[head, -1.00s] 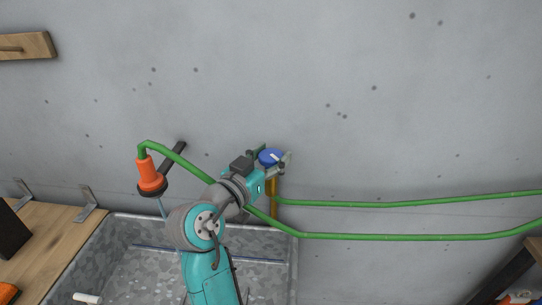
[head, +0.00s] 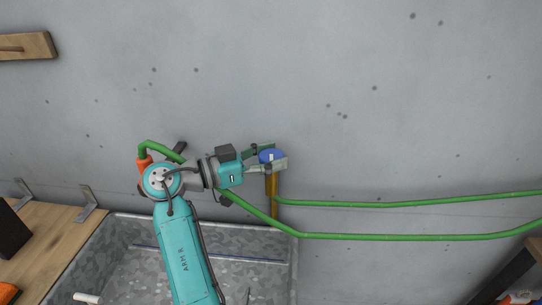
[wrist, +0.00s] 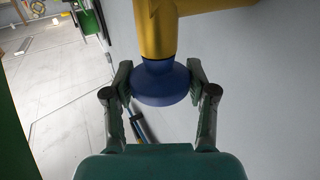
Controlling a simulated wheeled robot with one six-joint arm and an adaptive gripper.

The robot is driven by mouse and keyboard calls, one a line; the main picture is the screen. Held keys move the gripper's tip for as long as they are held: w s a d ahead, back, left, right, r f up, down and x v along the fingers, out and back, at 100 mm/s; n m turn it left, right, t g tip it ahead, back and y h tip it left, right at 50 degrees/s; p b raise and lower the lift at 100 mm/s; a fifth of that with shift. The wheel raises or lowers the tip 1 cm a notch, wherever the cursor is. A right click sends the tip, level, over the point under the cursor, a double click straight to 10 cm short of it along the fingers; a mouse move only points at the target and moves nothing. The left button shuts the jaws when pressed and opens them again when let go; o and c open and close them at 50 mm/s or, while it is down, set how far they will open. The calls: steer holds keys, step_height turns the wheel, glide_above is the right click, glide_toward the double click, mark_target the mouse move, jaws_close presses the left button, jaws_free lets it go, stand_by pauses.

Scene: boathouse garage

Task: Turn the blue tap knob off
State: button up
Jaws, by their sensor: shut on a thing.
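The blue tap knob (head: 270,156) sits at the top of a brass-yellow tap pipe (head: 272,186) by the grey wall. A small white mark shows on the knob's face. My gripper (head: 269,158) reaches in from the left and its two fingers are on either side of the knob. In the wrist view the blue knob (wrist: 162,84) is between the fingertips, with both pads against its rim and the yellow tap body (wrist: 156,32) beyond it. My gripper is shut on the knob.
A green hose (head: 400,204) runs along the wall below and right of the tap. A metal trough (head: 120,250) stands below my arm. A wooden bench (head: 40,235) is at the left. An orange nozzle (head: 143,166) is partly hidden behind my arm.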

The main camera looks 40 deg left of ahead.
mark_target(272, 154)
steer(key=shift+f, duration=0.1)
steer(key=o, duration=1.1)
step_height(272, 154, up, 10)
steer(key=shift+r, duration=0.1)
steer(key=shift+o, duration=0.3)
